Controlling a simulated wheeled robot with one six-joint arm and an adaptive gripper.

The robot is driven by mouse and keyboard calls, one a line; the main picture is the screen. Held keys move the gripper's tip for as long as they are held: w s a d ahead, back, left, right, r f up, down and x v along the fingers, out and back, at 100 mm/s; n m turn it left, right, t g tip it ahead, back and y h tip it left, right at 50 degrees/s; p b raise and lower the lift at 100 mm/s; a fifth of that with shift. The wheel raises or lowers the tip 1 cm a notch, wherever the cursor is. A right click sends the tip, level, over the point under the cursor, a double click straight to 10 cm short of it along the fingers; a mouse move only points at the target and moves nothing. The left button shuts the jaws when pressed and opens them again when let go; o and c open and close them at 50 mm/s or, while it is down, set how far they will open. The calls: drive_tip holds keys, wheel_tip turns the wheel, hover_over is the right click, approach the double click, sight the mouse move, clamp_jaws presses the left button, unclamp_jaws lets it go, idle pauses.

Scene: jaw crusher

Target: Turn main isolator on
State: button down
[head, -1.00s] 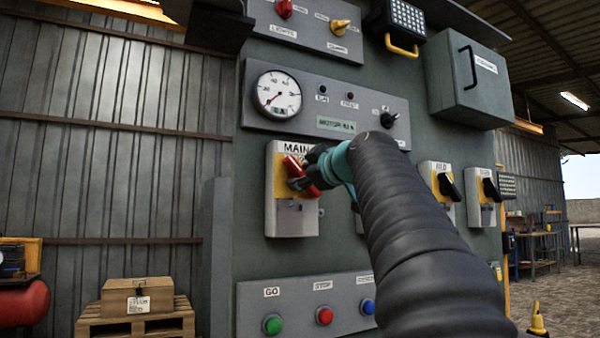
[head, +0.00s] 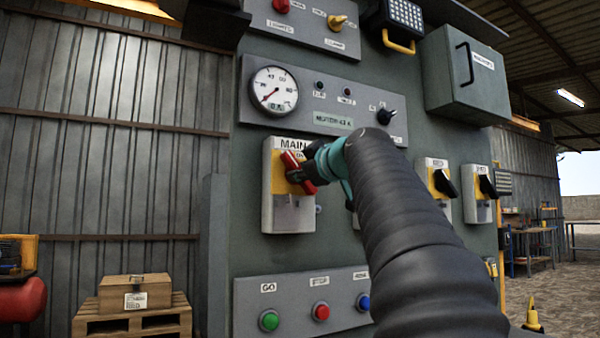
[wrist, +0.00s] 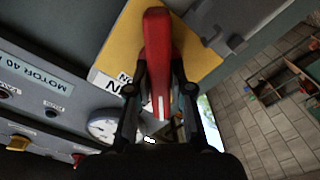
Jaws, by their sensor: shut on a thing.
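The main isolator (head: 290,214) is a grey box with a yellow plate, labelled MAIN, on the panel's left side. Its red handle (head: 293,163) sits tilted on the yellow plate, leaning up to the left. In the wrist view the red handle (wrist: 157,50) runs between the two dark fingers of my gripper (wrist: 155,90). My gripper is shut on the handle, with a finger against each side. In the head view my gripper (head: 303,172) covers part of the handle and plate. Part of the position lettering is hidden.
Two isolators with black handles (head: 443,183) (head: 487,186) stand to the right. Below is a button box with green (head: 269,321), red (head: 320,311) and blue (head: 363,302) buttons. Above are a round gauge (head: 274,90) and a display (head: 333,120). A carton (head: 136,293) rests on a pallet at lower left.

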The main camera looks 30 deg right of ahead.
drive_tip(key=m, duration=0.4)
drive_tip(key=m+p, duration=0.1)
drive_tip(key=m, duration=0.3)
drive_tip(key=shift+d+r+m, duration=0.1)
drive_tip(key=shift+d+m, duration=0.05)
drive_tip(key=shift+m, duration=0.15)
drive_tip(key=m+p, duration=0.1)
drive_tip(key=m, duration=0.4)
drive_tip(key=shift+d, duration=0.1)
drive_tip(key=shift+m+p, duration=0.6)
drive_tip(key=shift+m, duration=1.2)
drive_tip(key=c, duration=1)
unclamp_jaws()
drive_tip(key=shift+c, duration=0.2)
